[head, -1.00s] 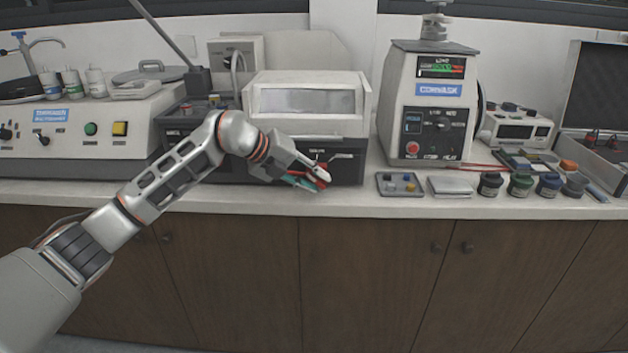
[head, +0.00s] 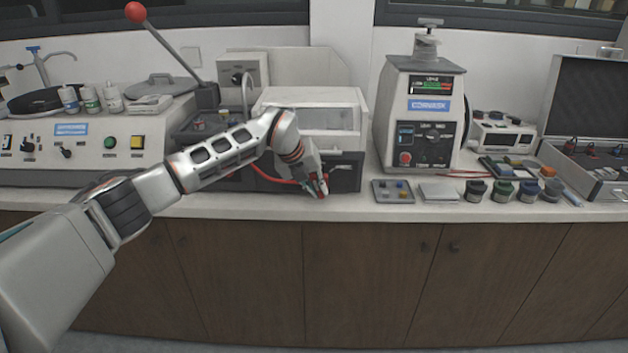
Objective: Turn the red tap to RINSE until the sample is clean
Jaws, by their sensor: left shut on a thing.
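The red tap (head: 322,190) is on the dark front of the machine with a clear window (head: 331,118), in the middle of the counter. Only small bits of red show, between the fingers of my left gripper (head: 319,188). That gripper is shut on the tap and comes in from the upper left, tilted downward. It hides most of the tap, so its angle and the RINSE mark cannot be read. I cannot make out the sample; the window looks pale grey. My right gripper is not in view.
A long lever with a red ball (head: 135,12) rises behind my left arm. A grey tray (head: 393,191) and a white pad (head: 438,192) lie to the right of the gripper, before the mounting press (head: 425,115). Several small jars (head: 502,190) stand farther right.

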